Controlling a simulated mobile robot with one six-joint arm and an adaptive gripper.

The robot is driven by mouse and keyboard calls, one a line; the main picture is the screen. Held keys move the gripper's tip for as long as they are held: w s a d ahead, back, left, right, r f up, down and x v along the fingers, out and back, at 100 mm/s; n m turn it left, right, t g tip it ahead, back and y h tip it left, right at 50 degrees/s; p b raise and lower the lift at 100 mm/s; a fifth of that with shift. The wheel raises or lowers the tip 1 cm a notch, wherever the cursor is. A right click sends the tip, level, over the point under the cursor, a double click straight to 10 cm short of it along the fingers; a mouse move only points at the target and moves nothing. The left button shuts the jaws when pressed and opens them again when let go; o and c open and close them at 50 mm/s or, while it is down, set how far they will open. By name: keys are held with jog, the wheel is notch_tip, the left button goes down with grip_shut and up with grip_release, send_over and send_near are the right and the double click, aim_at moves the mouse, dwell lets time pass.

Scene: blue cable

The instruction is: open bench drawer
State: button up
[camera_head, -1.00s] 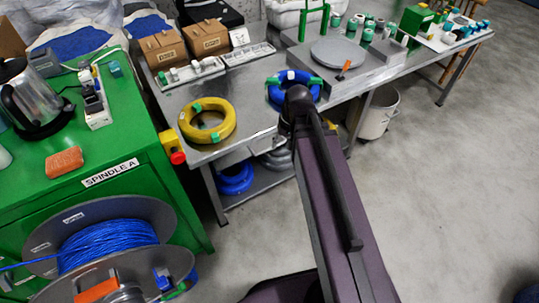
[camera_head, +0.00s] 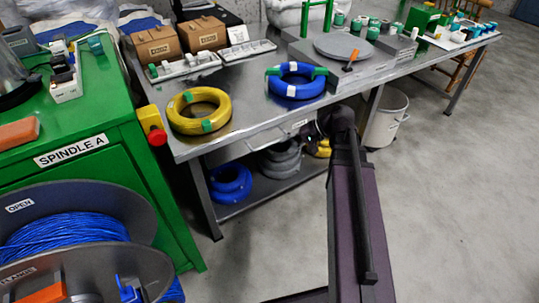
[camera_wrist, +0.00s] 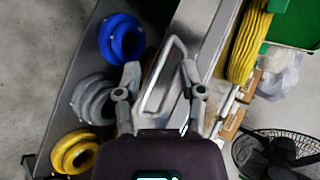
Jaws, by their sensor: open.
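The steel bench (camera_head: 240,95) has a shallow drawer (camera_head: 262,142) under its top, with a small pale label on its front. The drawer looks shut. Its pale bar handle (camera_wrist: 158,78) shows in the wrist view, running roughly up and down the picture. My gripper (camera_wrist: 160,75) is open, with one finger on each side of the handle and visible gaps. In the head view my arm's end is beside the drawer front, and the fingers are mostly hidden. Whether the fingertips reach past the bar is hard to tell.
A yellow coil (camera_head: 200,110) and a blue coil (camera_head: 296,81) lie on the bench top. Blue, grey and yellow coils sit on the lower shelf (camera_head: 245,193). A green cabinet (camera_head: 105,165) with a cable spool stands left. A white bucket (camera_head: 386,118) stands right; floor in front is clear.

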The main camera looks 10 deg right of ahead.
aim_at(272, 143)
jog(key=w+d+f+m+t+y+b, duration=0.1)
jog(key=d+f+t+y+b, duration=0.1)
jog(key=d+b, duration=0.2)
jog(key=w+d+f+m+t+y+b, duration=0.1)
jog(key=w+d+f+t+y+b, duration=0.1)
jog(key=b, duration=0.7)
jog(key=d+f, duration=0.1)
jog(key=d, duration=0.1)
jog(key=shift+d+f+y, duration=0.3)
jog(key=shift+d+y, duration=0.1)
jog(key=shift+b+x, duration=0.9)
jog(key=shift+x, duration=6)
jog(key=shift+w, duration=0.15)
